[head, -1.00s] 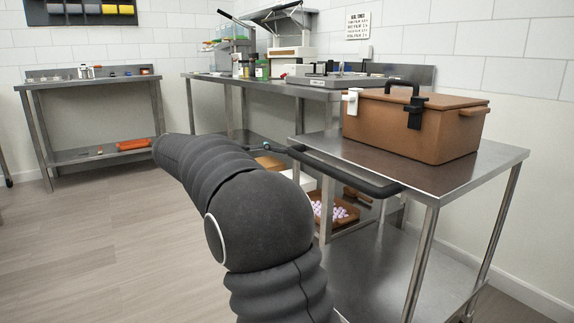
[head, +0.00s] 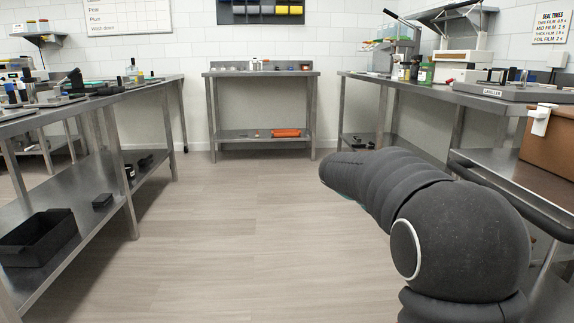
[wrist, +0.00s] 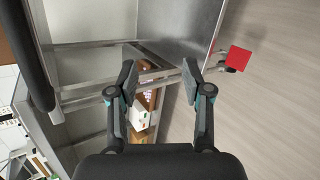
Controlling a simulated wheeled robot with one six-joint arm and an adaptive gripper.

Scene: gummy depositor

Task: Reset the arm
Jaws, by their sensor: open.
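My arm, in its dark ribbed cover, reaches forward at the lower right of the head view. My gripper is hidden in that view. In the wrist view my gripper (wrist: 158,84) is open, with its two fingers apart and nothing between them. Beyond the fingers are a steel table frame, a brown tray and a white box lower down, all apart from the fingers.
A steel cart (head: 516,168) with a brown case (head: 552,150) stands close at right beside my arm. A long steel bench (head: 150,88) with a black bin (head: 38,238) on its shelf runs along the left. A small table (head: 262,73) stands at the back. The floor between is clear.

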